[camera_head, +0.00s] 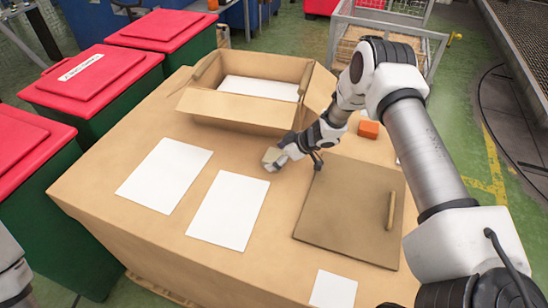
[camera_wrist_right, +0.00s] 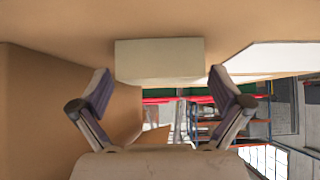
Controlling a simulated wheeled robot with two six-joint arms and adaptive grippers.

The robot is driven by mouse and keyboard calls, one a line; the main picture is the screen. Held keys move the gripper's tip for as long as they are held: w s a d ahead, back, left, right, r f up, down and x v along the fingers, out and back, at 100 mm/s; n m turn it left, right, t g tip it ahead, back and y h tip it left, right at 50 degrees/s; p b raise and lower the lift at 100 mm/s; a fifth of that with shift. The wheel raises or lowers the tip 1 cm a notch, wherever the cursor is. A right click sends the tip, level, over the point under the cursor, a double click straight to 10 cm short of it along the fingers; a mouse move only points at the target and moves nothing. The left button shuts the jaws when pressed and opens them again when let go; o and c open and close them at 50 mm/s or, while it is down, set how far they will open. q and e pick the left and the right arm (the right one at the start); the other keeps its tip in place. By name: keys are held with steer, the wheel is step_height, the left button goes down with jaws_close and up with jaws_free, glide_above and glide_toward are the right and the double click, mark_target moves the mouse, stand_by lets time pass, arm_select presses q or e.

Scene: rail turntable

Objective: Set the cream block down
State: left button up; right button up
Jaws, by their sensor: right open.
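The cream block (camera_head: 271,156) is on the cardboard-coloured table top (camera_head: 105,205), just above the upper end of the middle white sheet (camera_head: 229,210) in the head view. My right gripper (camera_head: 277,160) is low over the table at the block. In the right wrist view the block (camera_wrist_right: 160,60) lies between the fingertips of my open right gripper (camera_wrist_right: 160,78), with a gap showing on each side. It appears to rest on the table; its contact edge is hard to see. Only a bit of my left arm shows at the lower left; its gripper is out of view.
An open cardboard box (camera_head: 235,108) with a white bottom stands behind. Another white sheet (camera_head: 165,175) lies left, a small one (camera_head: 333,290) in front. A brown board (camera_head: 345,215) with a wooden bar (camera_head: 391,210) lies right. An orange block (camera_head: 368,129) sits behind it.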

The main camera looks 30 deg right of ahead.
steer(key=shift+w+a+f, duration=0.2)
steer(key=shift+f, duration=0.1)
steer(key=shift+s, duration=0.1)
steer(key=c, duration=1.2)
steer(key=shift+r, duration=0.1)
